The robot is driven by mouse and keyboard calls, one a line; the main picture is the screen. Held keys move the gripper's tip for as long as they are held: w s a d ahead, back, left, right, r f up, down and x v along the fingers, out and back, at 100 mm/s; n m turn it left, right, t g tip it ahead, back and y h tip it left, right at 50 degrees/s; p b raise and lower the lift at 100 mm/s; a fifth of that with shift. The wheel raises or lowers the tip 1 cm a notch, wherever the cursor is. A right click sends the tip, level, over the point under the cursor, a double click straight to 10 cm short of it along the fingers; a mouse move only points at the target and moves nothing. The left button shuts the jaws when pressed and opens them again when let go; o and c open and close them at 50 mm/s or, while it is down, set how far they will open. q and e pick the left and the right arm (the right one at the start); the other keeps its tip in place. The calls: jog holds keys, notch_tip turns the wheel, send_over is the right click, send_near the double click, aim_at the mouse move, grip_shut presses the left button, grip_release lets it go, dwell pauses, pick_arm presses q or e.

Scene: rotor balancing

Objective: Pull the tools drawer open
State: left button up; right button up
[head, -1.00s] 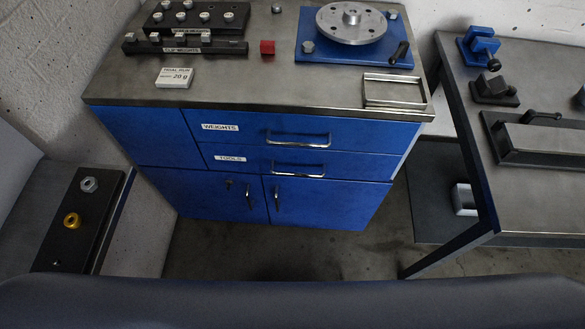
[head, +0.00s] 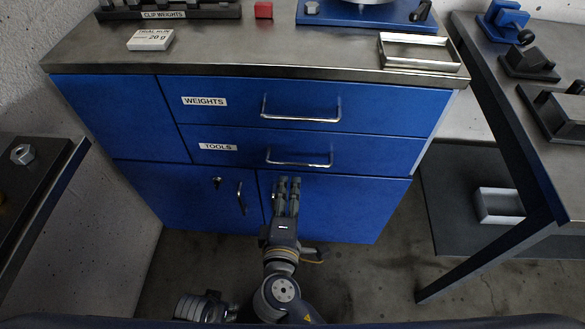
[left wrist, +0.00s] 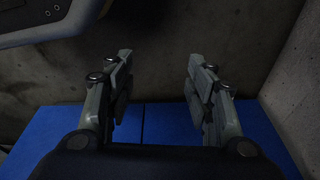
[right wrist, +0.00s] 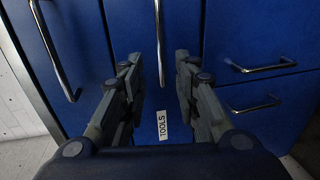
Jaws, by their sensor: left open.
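The blue tools drawer (head: 375,150) is shut, flush in the cabinet below the weights drawer. Its silver bar handle (head: 300,164) spans the drawer front, right of the TOOLS label (head: 218,147). My right gripper (head: 288,180) points toward the cabinet, just below the handle in the head view. In the right wrist view, the handle (right wrist: 160,40) shows between the separated, empty fingers, ahead of them; contact is not visible. My left gripper (left wrist: 157,68) is open and empty in its wrist view, over floor and blue cabinet. I cannot make it out in the head view.
The weights drawer (head: 385,105) with its own handle (head: 300,112) is just above. Two closed doors (head: 345,205) are below. A tray (head: 418,52) and a trial weight box (head: 150,40) rest on the worktop. A side table (head: 535,160) stands at right.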

aim_at(293, 164)
jog(key=shift+b+x, duration=0.3)
jog(key=shift+x, duration=4.95)
pick_arm(q)
jog(key=shift+w+r, duration=0.25)
jog(key=shift+r, duration=0.3)
jog(key=shift+w+r, duration=0.25)
jog(key=shift+r, duration=0.25)
pick_arm(e)
jog(key=shift+c, duration=0.3)
grip_shut()
